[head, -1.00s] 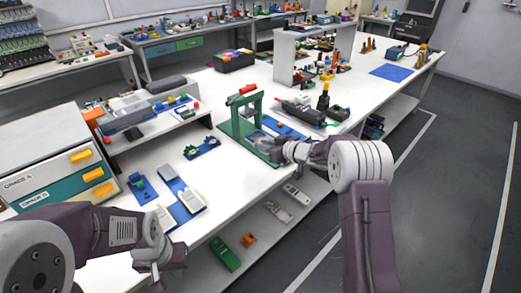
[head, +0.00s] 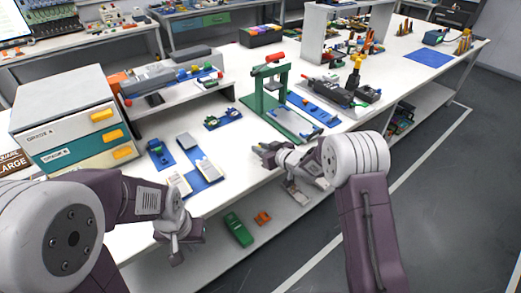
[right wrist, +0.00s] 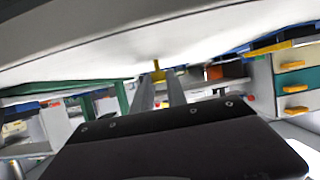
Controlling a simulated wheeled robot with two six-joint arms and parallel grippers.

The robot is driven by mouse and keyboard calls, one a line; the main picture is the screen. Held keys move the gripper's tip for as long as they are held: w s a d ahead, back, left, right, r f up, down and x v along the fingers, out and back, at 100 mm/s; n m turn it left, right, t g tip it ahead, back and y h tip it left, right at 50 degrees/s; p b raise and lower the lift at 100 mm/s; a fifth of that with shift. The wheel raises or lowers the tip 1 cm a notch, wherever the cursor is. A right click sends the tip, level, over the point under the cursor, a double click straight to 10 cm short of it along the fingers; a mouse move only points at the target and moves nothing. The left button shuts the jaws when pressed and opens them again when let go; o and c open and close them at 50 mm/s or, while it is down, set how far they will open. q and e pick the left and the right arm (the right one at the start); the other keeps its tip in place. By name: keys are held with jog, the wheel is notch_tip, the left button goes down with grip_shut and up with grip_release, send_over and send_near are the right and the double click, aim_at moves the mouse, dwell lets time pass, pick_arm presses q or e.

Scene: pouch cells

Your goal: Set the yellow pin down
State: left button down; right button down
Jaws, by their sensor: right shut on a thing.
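The yellow pin (right wrist: 157,73) shows in the right wrist view between the tips of my right gripper (right wrist: 158,84), which is shut on it. The pin is small there, close to the pale table surface; I cannot tell whether it touches.
A green press (head: 270,85) stands just beyond my right gripper. Blue mats with pale cells (head: 207,168) lie to its left. A drawer cabinet (head: 65,120) stands at left. A lower shelf holds a green device (head: 238,229) and an orange part (head: 263,218).

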jog(key=shift+f, duration=0.1)
jog(key=c, duration=1.3)
grip_release()
jog(key=shift+r, duration=0.25)
jog(key=p+v, duration=0.1)
jog(key=v, duration=1.1)
